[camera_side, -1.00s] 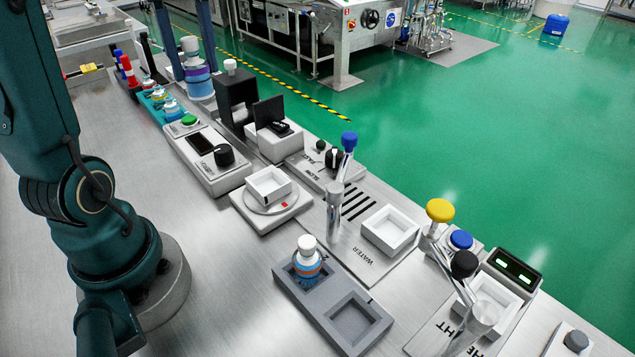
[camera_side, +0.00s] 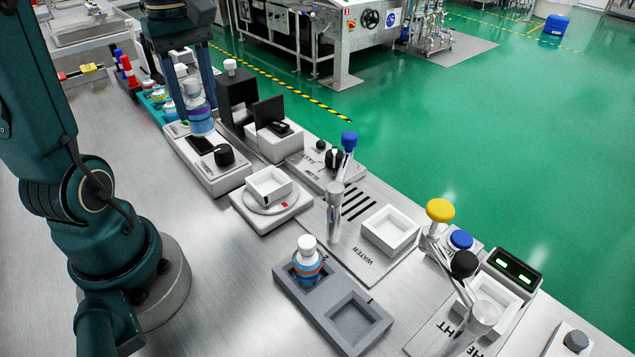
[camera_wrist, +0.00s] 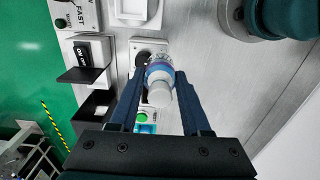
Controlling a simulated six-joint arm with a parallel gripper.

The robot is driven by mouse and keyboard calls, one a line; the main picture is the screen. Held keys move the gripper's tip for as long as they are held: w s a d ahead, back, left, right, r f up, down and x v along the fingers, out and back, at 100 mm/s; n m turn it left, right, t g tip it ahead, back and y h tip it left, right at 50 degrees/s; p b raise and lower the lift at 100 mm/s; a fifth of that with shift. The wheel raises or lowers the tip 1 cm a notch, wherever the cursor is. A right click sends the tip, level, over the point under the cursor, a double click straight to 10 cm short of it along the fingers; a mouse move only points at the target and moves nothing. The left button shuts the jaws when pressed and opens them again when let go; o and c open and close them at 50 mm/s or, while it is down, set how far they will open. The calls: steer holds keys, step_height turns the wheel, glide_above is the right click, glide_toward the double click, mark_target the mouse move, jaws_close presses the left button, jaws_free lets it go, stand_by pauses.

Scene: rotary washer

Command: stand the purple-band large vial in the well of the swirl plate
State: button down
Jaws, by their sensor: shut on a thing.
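The purple-band large vial (camera_side: 201,121) has a white cap, a blue-grey body and a purple band. My gripper (camera_side: 197,107) is shut on it, one dark finger on each side, and it looks upright above the control box with the display. In the wrist view the vial (camera_wrist: 160,76) shows cap first between my fingers (camera_wrist: 157,90). The swirl plate (camera_side: 296,202) is a pale base with a round disc, a red mark and a square white well (camera_side: 268,186). The well looks empty, and the vial is to its left and farther back.
A control box (camera_side: 222,178) with a black knob is between the vial and the swirl plate. A grey two-well tray (camera_side: 350,322) holds an orange-band vial (camera_side: 307,262).

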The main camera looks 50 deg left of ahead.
steer(key=shift+w+d+f, duration=1)
steer(key=shift+d+f, duration=0.35)
steer(key=shift+f, duration=0.35)
steer(key=shift+w+d+f, duration=1.05)
steer(key=shift+d+f, duration=0.35)
steer(key=shift+f, duration=0.25)
steer(key=shift+w+d+f, duration=1)
steer(key=shift+d+f, duration=0.35)
steer(key=shift+f, duration=0.35)
steer(key=shift+f, duration=0.15)
steer(key=shift+c, duration=1.8)
jaws_free()
